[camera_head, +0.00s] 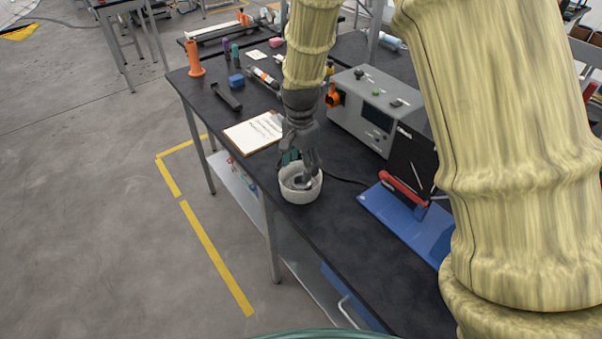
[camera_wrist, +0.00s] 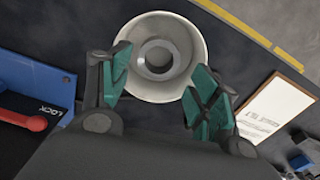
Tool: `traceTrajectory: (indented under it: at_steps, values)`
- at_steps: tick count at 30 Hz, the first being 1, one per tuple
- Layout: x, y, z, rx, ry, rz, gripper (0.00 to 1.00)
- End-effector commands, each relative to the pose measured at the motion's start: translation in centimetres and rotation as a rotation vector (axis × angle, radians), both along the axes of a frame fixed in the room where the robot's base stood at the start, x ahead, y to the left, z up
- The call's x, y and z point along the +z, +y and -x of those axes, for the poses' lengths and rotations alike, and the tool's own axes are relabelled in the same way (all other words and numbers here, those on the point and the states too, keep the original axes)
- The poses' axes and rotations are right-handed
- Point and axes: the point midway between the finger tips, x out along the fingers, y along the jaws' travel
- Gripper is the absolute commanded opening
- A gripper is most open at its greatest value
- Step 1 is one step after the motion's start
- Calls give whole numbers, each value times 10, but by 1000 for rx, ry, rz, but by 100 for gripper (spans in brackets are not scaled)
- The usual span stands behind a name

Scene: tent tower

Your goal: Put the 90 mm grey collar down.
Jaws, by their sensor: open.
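A grey ring, seemingly the 90 mm grey collar (camera_wrist: 140,59), lies inside a round off-white container (camera_wrist: 190,33). The container also stands on the dark bench in the head view (camera_head: 300,195), close to the bench's left edge. My gripper (camera_wrist: 160,65) is open, with its green-padded fingers spread either side of the ring in the wrist view. In the head view my gripper (camera_head: 301,162) points down at the container's mouth. I cannot tell whether a finger touches the ring or the container. The fingers hide part of the container's inside in the head view.
A clipboard (camera_head: 252,133) lies behind the container. A grey control box (camera_head: 372,118) stands to the back right, and a blue lockout board (camera_head: 405,220) with a red handle to the right. The bench (camera_head: 385,278) is clear in front.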

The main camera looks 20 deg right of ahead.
Motion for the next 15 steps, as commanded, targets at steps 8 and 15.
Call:
traceTrajectory:
  at_steps: [8, 15]
  values:
    - [38, 0, 0, 0, -2, 0, 62]
    - [68, 0, 0, 0, -1, 0, 62]
